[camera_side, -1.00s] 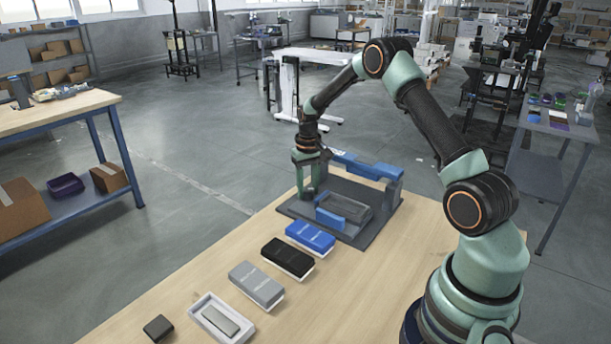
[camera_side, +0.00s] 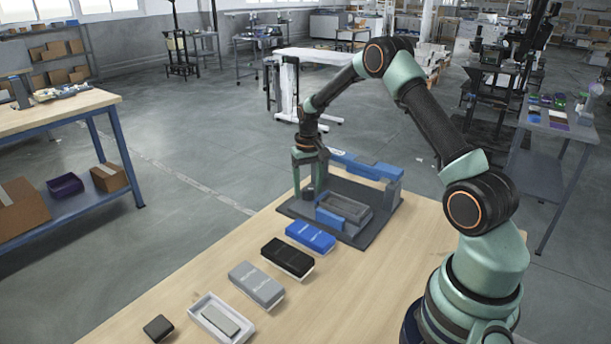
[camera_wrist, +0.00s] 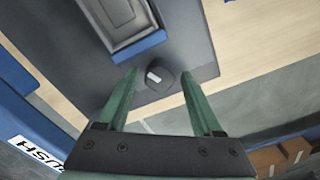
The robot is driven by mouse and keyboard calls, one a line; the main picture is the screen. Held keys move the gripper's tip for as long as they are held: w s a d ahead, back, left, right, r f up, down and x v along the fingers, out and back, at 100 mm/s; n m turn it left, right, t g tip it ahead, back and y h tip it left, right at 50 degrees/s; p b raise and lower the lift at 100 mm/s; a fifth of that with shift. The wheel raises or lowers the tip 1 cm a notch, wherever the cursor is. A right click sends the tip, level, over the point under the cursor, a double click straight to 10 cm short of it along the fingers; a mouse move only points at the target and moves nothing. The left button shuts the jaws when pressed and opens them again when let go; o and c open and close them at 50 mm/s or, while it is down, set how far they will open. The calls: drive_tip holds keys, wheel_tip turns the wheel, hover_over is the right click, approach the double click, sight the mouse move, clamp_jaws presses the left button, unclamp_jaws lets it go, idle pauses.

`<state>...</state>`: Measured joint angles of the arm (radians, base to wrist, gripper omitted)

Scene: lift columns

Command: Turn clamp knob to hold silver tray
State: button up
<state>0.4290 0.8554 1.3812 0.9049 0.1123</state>
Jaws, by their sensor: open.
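A silver-grey tray (camera_side: 349,206) sits in the fixture on a dark base plate, against a blue block (camera_side: 328,218). Its corner shows at the top of the wrist view (camera_wrist: 122,24). The clamp knob (camera_wrist: 158,78) is dark, with a white mark on its top, and stands on the plate beside the tray. In the side view the knob (camera_side: 308,194) is partly hidden by my gripper (camera_side: 309,186). My gripper is open and points down, with one green finger on each side of the knob in the wrist view (camera_wrist: 158,76). I see gaps between the fingers and the knob.
A blue bar (camera_side: 352,164) spans the back of the fixture. Blue (camera_side: 310,237), black (camera_side: 288,257) and grey (camera_side: 256,284) boxes, a white tray (camera_side: 221,318) and a small dark block (camera_side: 158,327) line the wooden table towards the front left.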

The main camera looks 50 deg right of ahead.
drive_tip(key=shift+r, duration=3.35)
drive_tip(key=n, duration=0.2)
drive_tip(key=r+n, duration=0.1)
drive_tip(key=n, duration=0.1)
drive_tip(key=shift+n, duration=0.4)
drive_tip(key=n, duration=0.4)
drive_tip(key=shift+r, duration=0.35)
drive_tip(key=shift+f, duration=4.35)
drive_tip(key=c, duration=0.9)
